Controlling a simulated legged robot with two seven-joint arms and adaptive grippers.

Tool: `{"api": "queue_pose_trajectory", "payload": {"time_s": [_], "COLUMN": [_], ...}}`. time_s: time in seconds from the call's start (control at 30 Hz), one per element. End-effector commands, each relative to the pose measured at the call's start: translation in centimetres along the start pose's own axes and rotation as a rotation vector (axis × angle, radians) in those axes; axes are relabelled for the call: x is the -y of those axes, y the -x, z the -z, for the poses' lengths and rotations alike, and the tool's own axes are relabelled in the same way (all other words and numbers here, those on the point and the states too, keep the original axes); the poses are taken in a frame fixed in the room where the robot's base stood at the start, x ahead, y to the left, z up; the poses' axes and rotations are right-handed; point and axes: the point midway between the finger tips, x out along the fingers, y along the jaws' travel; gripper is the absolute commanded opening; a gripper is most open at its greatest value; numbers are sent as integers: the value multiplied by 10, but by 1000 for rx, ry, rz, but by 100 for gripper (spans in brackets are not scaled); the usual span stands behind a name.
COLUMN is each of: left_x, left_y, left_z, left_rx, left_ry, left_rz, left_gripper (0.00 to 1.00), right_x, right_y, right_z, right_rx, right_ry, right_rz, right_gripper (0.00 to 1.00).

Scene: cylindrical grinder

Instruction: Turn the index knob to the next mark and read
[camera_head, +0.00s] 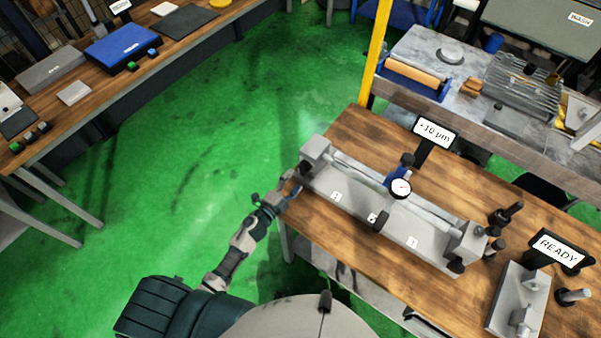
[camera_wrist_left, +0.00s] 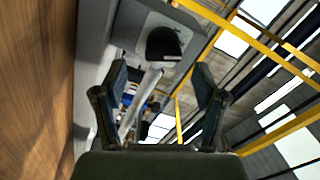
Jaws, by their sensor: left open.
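The grey bench fixture (camera_head: 345,195) lies along the wooden table, with a long bar held between its end blocks. A black knob (camera_head: 305,167) is on its left end block; a black rounded knob (camera_wrist_left: 163,43) also shows in the left wrist view, above the fingers. A round white dial gauge (camera_head: 400,188) stands by the bar, its reading too small to tell. A display (camera_head: 435,132) behind it reads about -10 µm. My left gripper (camera_head: 292,186) is beside the left end block, close to the knob, open and empty. Its spread fingers (camera_wrist_left: 160,85) also show in the wrist view. My right gripper is out of view.
A READY display (camera_head: 559,250) and a smaller grey fixture (camera_head: 520,297) stand at the right of the table. Black-handled pieces (camera_head: 506,213) stand near the right end block. A yellow post (camera_head: 376,50) rises behind the table. Green floor lies open to the left.

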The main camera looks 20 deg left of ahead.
Motion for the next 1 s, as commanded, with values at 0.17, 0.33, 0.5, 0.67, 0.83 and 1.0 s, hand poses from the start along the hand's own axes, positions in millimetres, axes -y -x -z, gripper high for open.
{"api": "queue_pose_trajectory", "payload": {"time_s": [0.17, 0.33, 0.5, 0.67, 0.83, 1.0], "left_x": [-1, -2, -1, -1, -1, 0], "left_y": [38, 59, 64, 64, 64, 64], "left_z": [-1, -1, -1, -1, -1, -1], "left_rx": [1, 2, 0, 0, 0, 6], "left_ry": [0, 1, 0, 0, 0, 4], "left_rz": [-3, -2, -1, -1, -1, 0], "left_gripper": [71, 71, 71, 71, 71, 71], "right_x": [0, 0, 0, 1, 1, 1], "right_y": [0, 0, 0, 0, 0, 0], "right_z": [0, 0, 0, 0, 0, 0], "right_rx": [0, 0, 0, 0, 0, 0], "right_ry": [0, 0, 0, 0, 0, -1], "right_rz": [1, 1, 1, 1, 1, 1], "right_gripper": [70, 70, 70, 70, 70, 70]}}
